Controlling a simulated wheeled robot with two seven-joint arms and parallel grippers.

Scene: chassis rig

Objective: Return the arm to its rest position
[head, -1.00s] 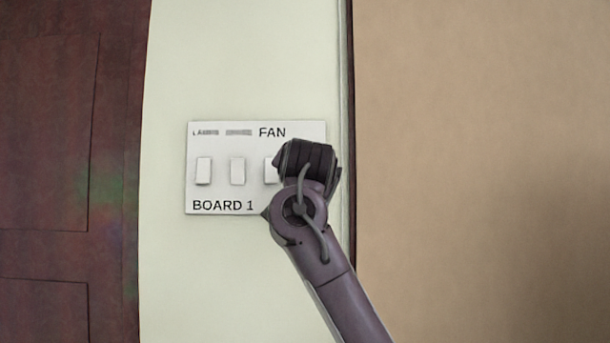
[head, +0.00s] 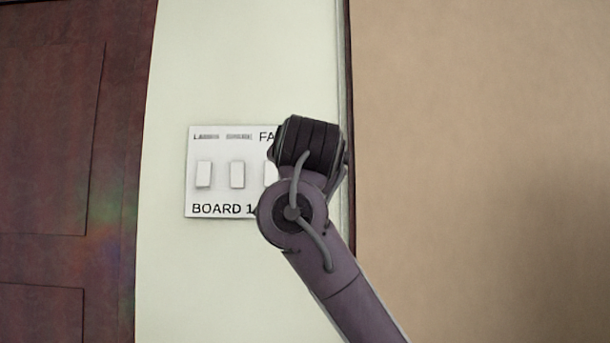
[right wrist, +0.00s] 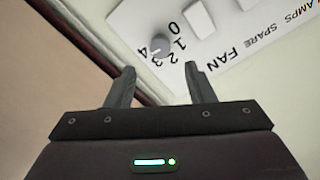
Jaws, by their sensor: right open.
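My right arm (head: 340,285) comes in from the lower right in the head view. Its wrist covers the right part of a white switch board (head: 220,150) marked "BOARD 1". In the right wrist view my right gripper (right wrist: 158,88) is open, with nothing between its fingers. The board (right wrist: 240,50) is beyond the fingertips there, with a grey round knob (right wrist: 160,48) by the numbers and a white switch (right wrist: 200,82) near the right finger. The fingers look apart from the board. My left gripper is not in view.
The board is on a pale wall strip (head: 240,60). A dark red-brown panelled door (head: 50,150) is at the left. A dark vertical edge (head: 349,200) and a plain tan surface (head: 480,150) are at the right.

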